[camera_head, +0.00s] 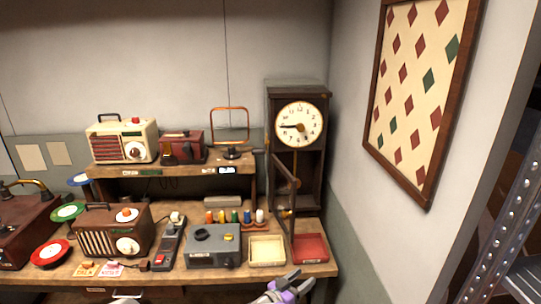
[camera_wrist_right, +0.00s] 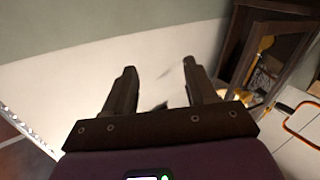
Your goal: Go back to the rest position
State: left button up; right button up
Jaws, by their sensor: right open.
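My right gripper (camera_head: 290,284) is at the bottom of the head view, in front of the bench's front edge near the red tray. In the right wrist view, its two dark fingers (camera_wrist_right: 158,85) are spread apart with nothing between them. The wall and a pale surface lie beyond the fingers. My left gripper does not show in the head view.
A wooden bench (camera_head: 325,270) holds a tall clock (camera_head: 299,124) with its door open, a red tray (camera_head: 311,248), a cream tray (camera_head: 267,252), a grey box (camera_head: 213,246) and a brown radio (camera_head: 112,233). A metal rack (camera_head: 490,200) stands at the right.

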jog(key=d+f+n+y, duration=0.3)
jog(key=d+f+y, duration=0.2)
jog(key=f, duration=0.6)
jog(key=s+f+n+g+y+b, duration=0.1)
jog(key=s+f+g+y, duration=0.3)
jog(key=s+f, duration=0.5)
jog(key=s+a+f+g+y, duration=0.1)
jog(key=s+g+y, duration=0.1)
jog(key=s, duration=0.7)
jog(key=s+a+f+g+y, duration=0.1)
jog(key=s+a+g+y, duration=0.1)
jog(key=s, duration=0.7)
jog(key=s+a+f+n+g+y+b, duration=0.1)
jog(key=s+a+f+g+y, duration=0.1)
jog(key=s, duration=0.7)
jog(key=g+y, duration=0.1)
jog(key=y, duration=0.1)
jog(key=shift+y, duration=0.4)
